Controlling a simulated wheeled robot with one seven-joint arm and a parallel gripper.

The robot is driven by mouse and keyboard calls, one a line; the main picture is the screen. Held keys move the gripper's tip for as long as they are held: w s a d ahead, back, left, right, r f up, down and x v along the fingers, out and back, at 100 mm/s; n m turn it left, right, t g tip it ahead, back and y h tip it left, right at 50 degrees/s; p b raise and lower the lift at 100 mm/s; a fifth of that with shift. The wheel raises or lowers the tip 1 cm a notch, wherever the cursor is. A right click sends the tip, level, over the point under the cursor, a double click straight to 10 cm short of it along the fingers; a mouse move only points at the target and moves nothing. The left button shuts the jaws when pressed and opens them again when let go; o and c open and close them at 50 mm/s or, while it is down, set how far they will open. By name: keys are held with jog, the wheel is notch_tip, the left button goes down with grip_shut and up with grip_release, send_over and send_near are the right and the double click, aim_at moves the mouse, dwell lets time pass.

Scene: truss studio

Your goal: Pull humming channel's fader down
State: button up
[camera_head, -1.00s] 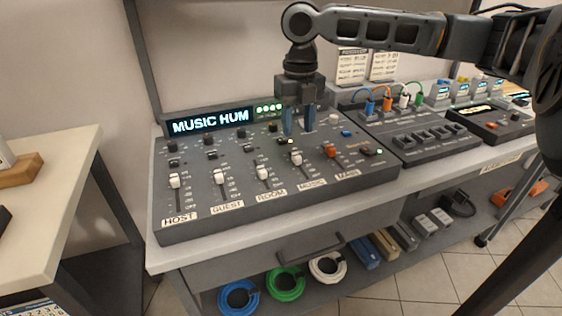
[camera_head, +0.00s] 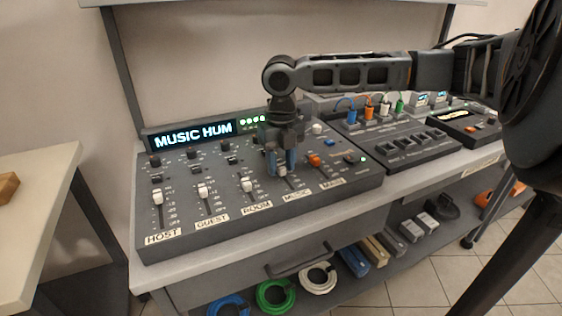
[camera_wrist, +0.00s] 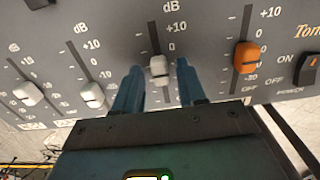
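The mixer's display (camera_head: 193,133) reads "MUSIC HUM". The MUSIC channel's white fader cap (camera_head: 283,171) is in the fourth strip, partly covered by my gripper (camera_head: 280,168). In the wrist view the MUSIC cap (camera_wrist: 158,68) sits between the blue fingers of my gripper (camera_wrist: 160,76), with a visible gap on each side. My gripper is open around the cap and not closed on it. Whether the fingertips touch the panel is not clear.
White fader caps for HOST (camera_head: 157,197), GUEST (camera_head: 204,192) and ROOM (camera_head: 247,186) stand to the left. The orange MAIN cap (camera_head: 315,160) stands close on the right, near a power switch (camera_wrist: 308,68). A second panel (camera_head: 412,147) lies further right.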

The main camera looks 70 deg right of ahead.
grip_shut()
dwell(0.3)
